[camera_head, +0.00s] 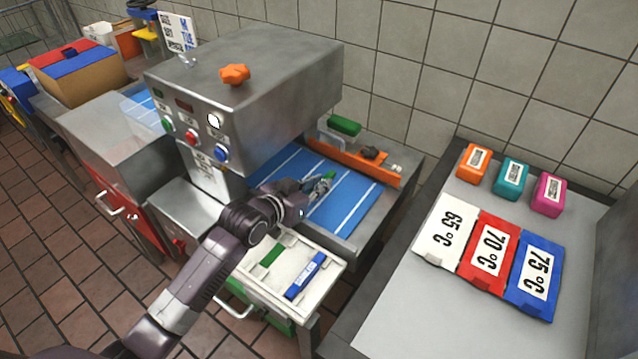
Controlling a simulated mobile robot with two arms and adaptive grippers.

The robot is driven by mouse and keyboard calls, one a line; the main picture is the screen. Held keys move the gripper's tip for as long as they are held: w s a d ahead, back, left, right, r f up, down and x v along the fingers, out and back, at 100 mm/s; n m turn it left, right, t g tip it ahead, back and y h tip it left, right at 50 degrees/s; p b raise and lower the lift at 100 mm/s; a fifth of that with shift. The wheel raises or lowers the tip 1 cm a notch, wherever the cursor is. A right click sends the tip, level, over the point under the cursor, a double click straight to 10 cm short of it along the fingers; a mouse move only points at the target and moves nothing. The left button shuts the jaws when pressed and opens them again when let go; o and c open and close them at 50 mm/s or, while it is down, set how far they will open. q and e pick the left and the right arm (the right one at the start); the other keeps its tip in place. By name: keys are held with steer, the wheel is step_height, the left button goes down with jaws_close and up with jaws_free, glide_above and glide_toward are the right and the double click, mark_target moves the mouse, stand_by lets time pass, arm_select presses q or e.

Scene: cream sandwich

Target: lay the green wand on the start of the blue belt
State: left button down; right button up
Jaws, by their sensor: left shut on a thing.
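My left gripper (320,187) is over the blue belt (345,203), at the end of the arm that reaches in from the lower left. It is shut on the green wand (329,175), of which only a small green part shows; the fingers hide the rest. I cannot tell whether the wand touches the belt. The blue belt has white cross lines and runs out from under the steel machine. My right gripper is not in view.
An orange rail (352,162) edges the belt's far side, with a green block (344,125) behind it. A white tray (331,268) in front holds a green bar (271,255) and a blue bar (305,276). The steel machine (250,75) stands left. Temperature cards (488,254) lie right.

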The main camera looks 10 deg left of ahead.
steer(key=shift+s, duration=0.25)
arm_select(q)
steer(key=c, duration=2.1)
jaws_free()
steer(key=shift+o, duration=1.3)
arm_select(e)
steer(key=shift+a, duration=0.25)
arm_select(q)
steer(key=shift+s+a+r, duration=0.15)
steer(key=shift+s, duration=0.3)
steer(key=v, duration=1.1)
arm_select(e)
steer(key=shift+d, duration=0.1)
